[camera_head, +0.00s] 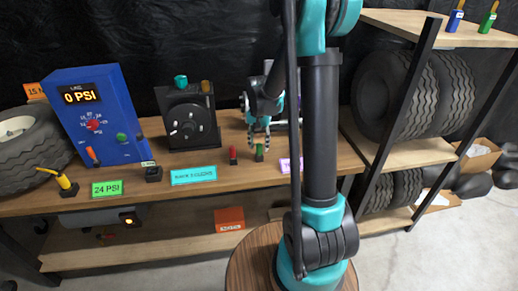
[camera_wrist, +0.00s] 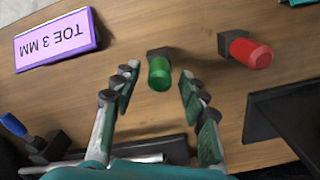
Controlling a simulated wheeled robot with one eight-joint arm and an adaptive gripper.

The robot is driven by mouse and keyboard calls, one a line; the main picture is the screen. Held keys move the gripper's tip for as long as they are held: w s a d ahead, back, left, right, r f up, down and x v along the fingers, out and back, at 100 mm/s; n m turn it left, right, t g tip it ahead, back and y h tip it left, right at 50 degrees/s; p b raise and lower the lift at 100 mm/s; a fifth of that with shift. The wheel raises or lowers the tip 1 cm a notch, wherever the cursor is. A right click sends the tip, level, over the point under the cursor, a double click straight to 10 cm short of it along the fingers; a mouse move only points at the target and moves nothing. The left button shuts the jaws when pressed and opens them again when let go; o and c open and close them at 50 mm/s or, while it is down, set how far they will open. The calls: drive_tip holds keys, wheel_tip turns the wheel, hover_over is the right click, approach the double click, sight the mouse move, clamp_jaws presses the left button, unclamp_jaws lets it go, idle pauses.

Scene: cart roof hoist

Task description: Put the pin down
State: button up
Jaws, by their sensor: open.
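My gripper (camera_head: 262,138) is over the workbench, pointing down, with its jaws open. In the wrist view its fingers (camera_wrist: 156,92) stand apart, with a green cylinder on a small dark block (camera_wrist: 159,74) showing between them. The green piece (camera_head: 259,153) is on the bench top just below the fingertips; I see no finger closed on it. A red cylinder on a similar dark block (camera_wrist: 250,53) lies to its right in the wrist view, and it also shows in the head view (camera_head: 233,155). I cannot tell which piece is the pin.
A purple "TOE 3 MM" label (camera_wrist: 57,40) lies on the bench. A blue "0 PSI" box (camera_head: 97,118), a black dial box (camera_head: 188,116) and a cyan label (camera_head: 194,175) stand left of my gripper. A tyre rack (camera_head: 408,153) stands right. A silver rod (camera_wrist: 120,165) shows near the fingers.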

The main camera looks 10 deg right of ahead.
wheel_tip(320, 180, up, 9)
drive_tip(key=shift+f, duration=0.1)
drive_tip(key=shift+r, duration=0.25)
drive_tip(key=shift+s+d+r, duration=0.1)
drive_tip(key=shift+s, duration=0.2)
drive_tip(key=s+d+f+n+t, duration=0.2)
drive_tip(key=s+f, duration=0.2)
drive_tip(key=s, duration=0.6)
drive_tip(key=s+d+f+n+t, duration=0.2)
drive_tip(key=s+f+n, duration=0.1)
drive_tip(key=s, duration=0.8)
drive_tip(key=shift+s+f, duration=0.2)
drive_tip(key=shift+f, duration=0.2)
